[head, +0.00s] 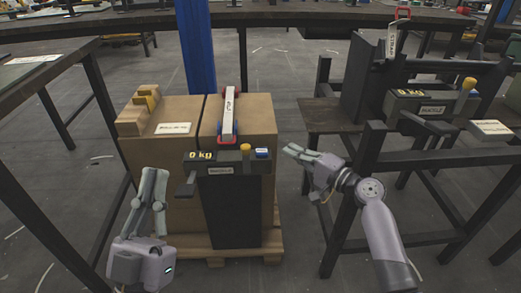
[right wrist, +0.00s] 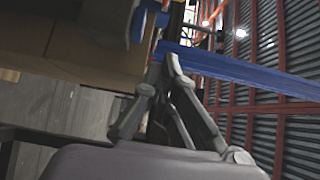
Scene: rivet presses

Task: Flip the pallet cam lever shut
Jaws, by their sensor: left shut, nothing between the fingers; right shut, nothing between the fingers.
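On the pallet (head: 217,259), a dark buckle unit (head: 222,183) with a "0 kg" display stands at the front of the cardboard boxes (head: 172,175). It has a yellow knob, a small blue piece and a dark handle (head: 187,186) sticking out at its left. A white labelled bar (head: 230,104), with red and blue end pieces, runs over the box tops behind it. I cannot tell which part is the cam lever. My left gripper (head: 154,172) is shut and empty, left of the handle. My right gripper (head: 290,150) is shut and empty, right of the unit; it also shows in the right wrist view (right wrist: 166,58).
A second buckle unit (head: 425,107) with a "0 kg" display sits on a dark bench (head: 318,113) at the right, beside my right arm. A blue post (head: 196,45) stands behind the boxes. A dark table frame (head: 97,88) is at the left.

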